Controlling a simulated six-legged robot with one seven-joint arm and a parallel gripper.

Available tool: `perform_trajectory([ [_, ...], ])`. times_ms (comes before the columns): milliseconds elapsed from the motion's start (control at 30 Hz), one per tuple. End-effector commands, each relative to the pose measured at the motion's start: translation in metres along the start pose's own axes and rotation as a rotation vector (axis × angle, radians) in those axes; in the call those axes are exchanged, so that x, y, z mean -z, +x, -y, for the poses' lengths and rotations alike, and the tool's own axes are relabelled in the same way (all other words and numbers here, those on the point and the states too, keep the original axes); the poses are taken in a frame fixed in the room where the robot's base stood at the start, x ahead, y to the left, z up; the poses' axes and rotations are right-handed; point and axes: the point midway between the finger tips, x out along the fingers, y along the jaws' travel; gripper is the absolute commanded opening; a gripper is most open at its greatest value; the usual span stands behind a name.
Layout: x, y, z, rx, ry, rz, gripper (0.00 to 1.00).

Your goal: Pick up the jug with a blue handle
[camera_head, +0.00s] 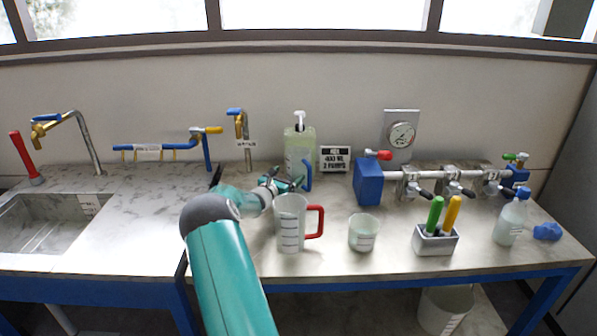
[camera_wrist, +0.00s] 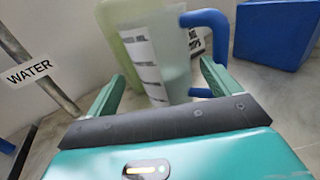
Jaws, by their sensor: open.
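The jug with a blue handle (camera_wrist: 172,50) stands upright just ahead of my gripper in the wrist view, black marks on its wall. Its blue handle (camera_wrist: 222,38) is on the right side. In the head view mostly the blue handle (camera_head: 308,176) shows; the body is largely hidden by my gripper and a nearer jug. My gripper (camera_wrist: 160,86) is open, its two fingers to the left and right of the jug's lower part. I cannot tell whether either finger touches it. My gripper also shows in the head view (camera_head: 284,184), behind the nearer jug.
A red-handled jug (camera_head: 290,225) stands close in front of my gripper. A pump bottle (camera_head: 299,146) is behind the blue-handled jug. A small beaker (camera_head: 364,233), a grey holder (camera_head: 436,242) and a blue block (camera_head: 368,182) are to the right.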

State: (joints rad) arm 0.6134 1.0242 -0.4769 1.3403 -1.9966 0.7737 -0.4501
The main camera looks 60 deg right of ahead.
Motion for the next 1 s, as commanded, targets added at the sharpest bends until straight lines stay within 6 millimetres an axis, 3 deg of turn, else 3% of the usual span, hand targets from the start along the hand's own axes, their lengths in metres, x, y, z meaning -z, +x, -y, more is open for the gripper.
perform_trajectory([
  [500, 0.001, 0.055, 0.001, 0.001, 0.001, -0.002, 0.89],
  [800, 0.001, 0.059, 0.000, 0.000, 0.000, -0.002, 0.89],
  [1000, -0.002, 0.059, 0.000, 0.001, 0.000, 0.001, 0.51],
])
